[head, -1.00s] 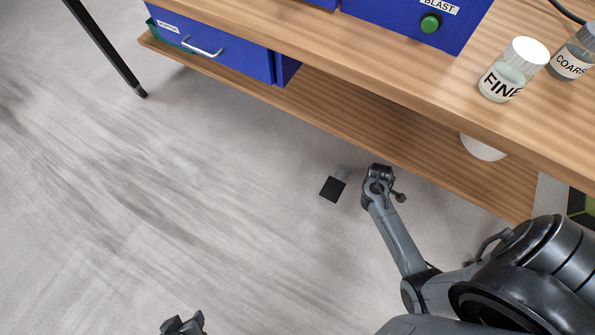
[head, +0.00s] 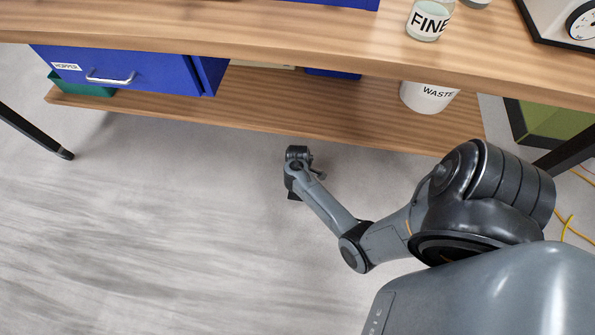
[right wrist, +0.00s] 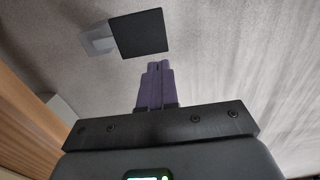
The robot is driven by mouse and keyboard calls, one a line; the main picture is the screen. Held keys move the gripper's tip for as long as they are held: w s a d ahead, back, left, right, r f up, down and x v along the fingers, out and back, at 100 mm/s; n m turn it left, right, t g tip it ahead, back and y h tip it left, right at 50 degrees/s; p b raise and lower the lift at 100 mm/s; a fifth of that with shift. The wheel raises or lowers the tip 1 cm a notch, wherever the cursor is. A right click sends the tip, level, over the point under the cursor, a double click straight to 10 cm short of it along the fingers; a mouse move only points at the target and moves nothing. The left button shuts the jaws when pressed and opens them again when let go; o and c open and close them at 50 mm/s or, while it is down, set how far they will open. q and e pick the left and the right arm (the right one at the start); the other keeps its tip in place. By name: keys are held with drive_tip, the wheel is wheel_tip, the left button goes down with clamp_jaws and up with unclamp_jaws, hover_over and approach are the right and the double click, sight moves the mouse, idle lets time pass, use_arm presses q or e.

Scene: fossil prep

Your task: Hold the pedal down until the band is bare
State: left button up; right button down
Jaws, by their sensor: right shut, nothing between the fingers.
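The pedal is a flat black square plate (right wrist: 138,33) with a grey piece (right wrist: 98,40) beside it on the floor, at the top of the right wrist view. My right gripper (right wrist: 155,66) is shut and empty. Its fingertips point at the pedal, with a small gap between them in the picture; I cannot tell its height above the plate. In the head view the right wrist (head: 298,165) reaches down to the floor in front of the lower shelf, and it hides most of the pedal area. The band is not in view. My left gripper is not in view.
The wooden bench top (head: 200,35) and lower shelf (head: 210,118) run along the back. A blue hopper drawer (head: 130,72), a white WASTE tub (head: 428,97) and a FINE jar (head: 428,20) stand there. A green box (head: 545,125) and yellow cable lie right. Open floor lies left.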

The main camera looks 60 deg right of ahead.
use_arm(q)
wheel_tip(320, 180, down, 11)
drive_tip(key=b, duration=1.1)
use_arm(e)
wheel_tip(320, 180, down, 14)
drive_tip(key=shift+a, duration=0.1)
